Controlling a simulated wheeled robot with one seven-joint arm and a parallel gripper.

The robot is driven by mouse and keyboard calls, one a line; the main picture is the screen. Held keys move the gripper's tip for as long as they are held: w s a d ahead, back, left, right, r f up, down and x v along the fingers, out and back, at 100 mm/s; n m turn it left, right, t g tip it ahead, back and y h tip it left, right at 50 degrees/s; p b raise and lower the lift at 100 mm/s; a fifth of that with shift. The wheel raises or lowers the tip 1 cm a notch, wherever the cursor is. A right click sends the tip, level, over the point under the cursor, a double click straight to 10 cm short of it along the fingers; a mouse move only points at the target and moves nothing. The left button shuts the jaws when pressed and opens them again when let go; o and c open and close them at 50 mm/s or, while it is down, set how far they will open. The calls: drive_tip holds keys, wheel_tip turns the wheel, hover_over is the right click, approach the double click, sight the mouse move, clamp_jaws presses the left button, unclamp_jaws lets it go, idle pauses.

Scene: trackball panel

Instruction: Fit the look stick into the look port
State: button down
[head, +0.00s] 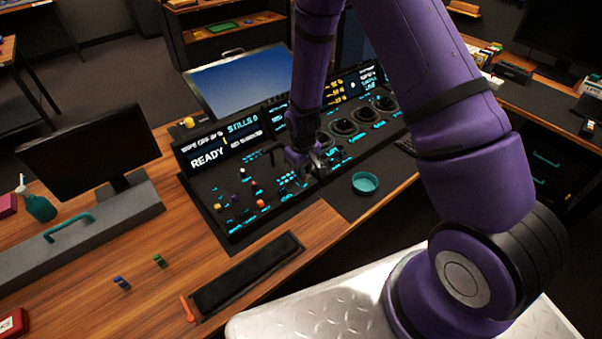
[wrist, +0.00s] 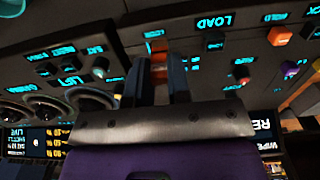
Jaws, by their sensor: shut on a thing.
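My gripper (head: 305,165) is low over the middle of the dark control panel (head: 225,180) in the head view. In the wrist view its two dark fingers (wrist: 157,75) are shut on a small orange piece, which I take to be the look stick (wrist: 158,62). Only a little of it shows between the fingers, and its lower end is hidden. A short cyan label lies on the panel just past the fingertips. I cannot make out the look port or tell whether the stick touches the panel.
Knobs and buttons surround the gripper, with round dials (head: 343,127) to its right. A teal dish (head: 365,183) sits on a dark mat. A blue piece (head: 122,283) and a green piece (head: 160,260) stand on the wooden desk near a black tray (head: 248,275).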

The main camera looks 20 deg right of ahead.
drive_tip(key=shift+w+f, duration=0.1)
drive_tip(key=shift+w, duration=0.75)
drive_tip(key=shift+w+d+f, duration=0.1)
drive_tip(key=shift+w+f, duration=0.05)
drive_tip(key=shift+f, duration=1.6)
drive_tip(key=shift+f, duration=0.15)
drive_tip(key=c, duration=1.1)
unclamp_jaws()
